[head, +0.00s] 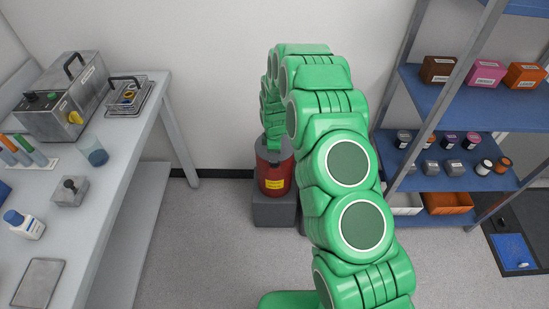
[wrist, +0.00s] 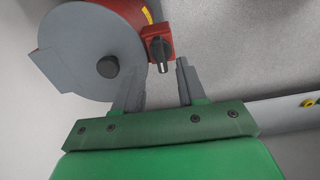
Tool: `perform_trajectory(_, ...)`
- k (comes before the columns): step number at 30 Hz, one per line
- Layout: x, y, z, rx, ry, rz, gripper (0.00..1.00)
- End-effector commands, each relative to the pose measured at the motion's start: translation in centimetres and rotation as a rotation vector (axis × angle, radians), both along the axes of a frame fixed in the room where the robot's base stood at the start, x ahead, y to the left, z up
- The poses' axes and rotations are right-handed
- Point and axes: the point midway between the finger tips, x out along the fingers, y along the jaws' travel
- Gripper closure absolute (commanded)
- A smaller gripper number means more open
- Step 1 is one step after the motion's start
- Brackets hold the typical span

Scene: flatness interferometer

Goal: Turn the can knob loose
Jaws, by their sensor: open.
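A red can (head: 273,177) with a grey lid and a yellow label stands on a grey block in the head view. In the wrist view its grey lid (wrist: 85,45) carries a round black knob (wrist: 107,67). A red housing on the can's side bears a black knob with a pale pointer line (wrist: 160,52). My gripper (wrist: 160,72) is open, its two grey fingers pointing at this side knob. The knob's lower end lies between the fingertips in the picture; I cannot tell the depth or see contact. In the head view my arm hides the side knob.
A grey bench (head: 150,105) with instruments, a wire basket (head: 128,95) and bottles stands left. Blue shelves (head: 450,190) with boxes and jars stand right. The can's grey block (head: 274,210) rests on open floor near the back wall.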

Motion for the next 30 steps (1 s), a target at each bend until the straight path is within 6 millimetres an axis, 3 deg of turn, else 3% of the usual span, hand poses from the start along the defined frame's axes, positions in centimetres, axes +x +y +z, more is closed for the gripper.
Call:
perform_trajectory(9,-0.1,-0.1,3.5,-0.001,0.003,0.000,0.60)
perform_trajectory(26,-0.1,-0.1,3.8,-0.001,0.003,0.000,0.60)
perform_trajectory(30,-0.3,-0.2,4.6,0.001,0.003,-0.015,0.60)
